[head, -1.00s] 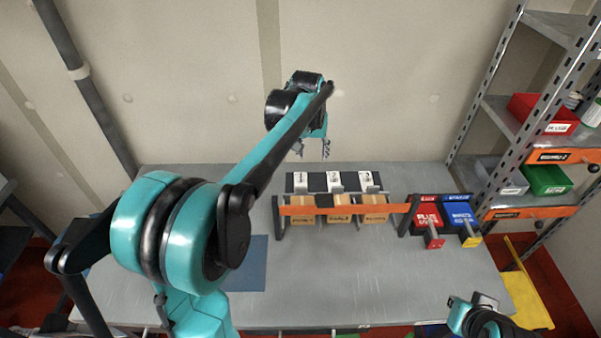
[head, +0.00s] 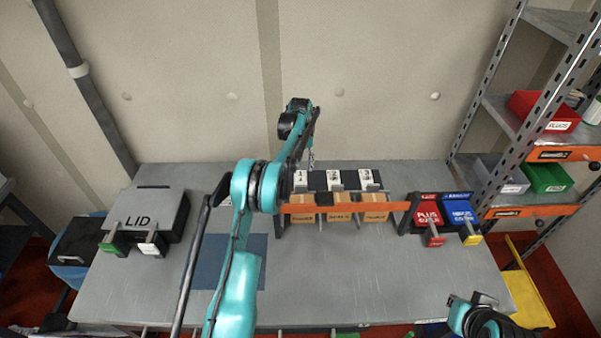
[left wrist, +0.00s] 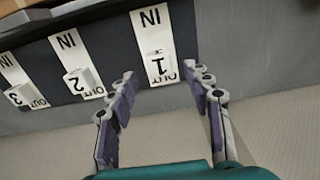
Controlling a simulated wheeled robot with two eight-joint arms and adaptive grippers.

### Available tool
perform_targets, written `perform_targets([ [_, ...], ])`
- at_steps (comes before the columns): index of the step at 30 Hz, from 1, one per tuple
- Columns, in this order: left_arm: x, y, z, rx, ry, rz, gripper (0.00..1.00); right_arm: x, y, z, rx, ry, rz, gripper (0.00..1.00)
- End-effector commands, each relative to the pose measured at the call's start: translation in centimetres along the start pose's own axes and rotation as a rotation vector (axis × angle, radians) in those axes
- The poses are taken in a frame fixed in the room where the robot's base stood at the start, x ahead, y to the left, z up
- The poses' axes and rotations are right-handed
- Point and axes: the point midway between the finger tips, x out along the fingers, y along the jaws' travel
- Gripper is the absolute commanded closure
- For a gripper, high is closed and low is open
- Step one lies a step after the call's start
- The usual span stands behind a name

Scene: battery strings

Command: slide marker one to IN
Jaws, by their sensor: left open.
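Marker one (left wrist: 158,66) is a white block with a black 1, on a white strip lettered IN and OUT. It sits at the OUT end, partly covering that word; the IN end (left wrist: 150,17) is clear. In the head view marker one (head: 300,178) is the leftmost of the row, partly behind my arm. My left gripper (left wrist: 160,78) is open, its fingers spread on either side of marker one's OUT end, with nothing held. In the head view its tips (head: 311,160) show just behind the row. My right gripper (head: 484,299) is at the lower right, its jaws unclear.
Marker two (left wrist: 84,80) and marker three (left wrist: 22,95) sit at their OUT ends beside it. An orange rail (head: 350,209) runs in front, with boxes beneath. Red and blue plug holders (head: 428,215) stand right. A grey LID case (head: 150,212) stands left.

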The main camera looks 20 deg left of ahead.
Motion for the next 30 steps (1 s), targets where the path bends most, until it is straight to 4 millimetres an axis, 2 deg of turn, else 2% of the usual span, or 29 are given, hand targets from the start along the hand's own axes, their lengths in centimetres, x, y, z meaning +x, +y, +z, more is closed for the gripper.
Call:
perform_targets([
  [3,1.9,0.0,0.0,0.000,0.000,0.000,0.50,0.3,0.0,0.2,0.000,0.000,0.000,1.00],
  [6,2.9,0.0,0.0,0.000,0.001,0.000,0.50,0.4,0.0,0.3,0.000,0.000,0.000,1.00],
  [17,3.4,0.0,0.0,0.001,0.001,0.000,0.50,0.4,0.0,0.3,0.000,0.000,0.000,1.00],
  [21,3.4,0.0,0.0,0.001,0.001,0.000,0.87,0.4,0.0,0.3,0.000,0.000,0.000,1.00],
  [23,3.4,0.0,0.0,0.001,0.001,0.000,1.00,0.4,0.0,0.3,0.000,0.000,0.000,1.00],
  [30,3.5,0.1,0.8,0.001,0.001,0.000,1.00,0.7,0.0,0.5,0.000,0.000,0.000,1.00],
])
